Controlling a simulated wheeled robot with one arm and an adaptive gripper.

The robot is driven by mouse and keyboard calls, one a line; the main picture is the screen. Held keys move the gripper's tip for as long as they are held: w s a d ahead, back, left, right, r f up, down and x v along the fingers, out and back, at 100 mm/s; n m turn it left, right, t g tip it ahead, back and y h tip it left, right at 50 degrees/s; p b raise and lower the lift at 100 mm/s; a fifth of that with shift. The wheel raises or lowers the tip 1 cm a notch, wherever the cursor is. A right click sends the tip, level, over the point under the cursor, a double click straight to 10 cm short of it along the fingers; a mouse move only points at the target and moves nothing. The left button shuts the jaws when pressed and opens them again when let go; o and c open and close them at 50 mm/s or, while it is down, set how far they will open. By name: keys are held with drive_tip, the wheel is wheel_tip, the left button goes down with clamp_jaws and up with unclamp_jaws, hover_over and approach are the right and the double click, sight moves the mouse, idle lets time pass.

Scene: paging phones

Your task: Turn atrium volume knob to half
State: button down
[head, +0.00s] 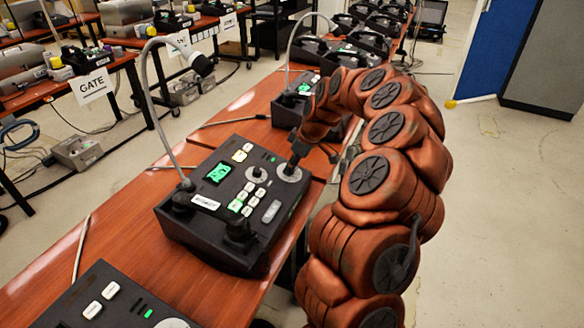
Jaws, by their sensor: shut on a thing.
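A black paging phone (225,205) with a gooseneck microphone (203,66) sits on the wooden table. A pale round dial plate (288,176) lies at its far right corner, around a dark knob. My gripper (292,166) reaches down to this knob from the upper right and is shut on it. The fingers cover most of the knob, so I cannot make out its pointer or setting. A smaller knob (257,174) stands to the left, beside a lit green screen (219,172). The phone's white label (205,202) is too small to read.
Another phone (100,302) lies at the near left, and one more (296,98) stands behind. The table (125,205) is bare to the left of the middle phone. A sign reading GATE (92,86) hangs on another table. Open floor (490,220) lies right.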

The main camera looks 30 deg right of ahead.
drive_tip(key=m+b, duration=0.2)
drive_tip(key=m, duration=0.1)
drive_tip(key=shift+f+m+h+b, duration=0.1)
drive_tip(key=shift+m+h+b, duration=0.2)
drive_tip(key=shift+m+b, duration=0.65)
drive_tip(key=shift+m, duration=0.85)
drive_tip(key=c, duration=0.9)
unclamp_jaws()
drive_tip(key=shift+r, duration=0.2)
drive_tip(key=v, duration=1.1)
drive_tip(key=shift+s+a+r, duration=0.15)
drive_tip(key=shift+s+r, duration=0.15)
drive_tip(key=shift+r, duration=0.05)
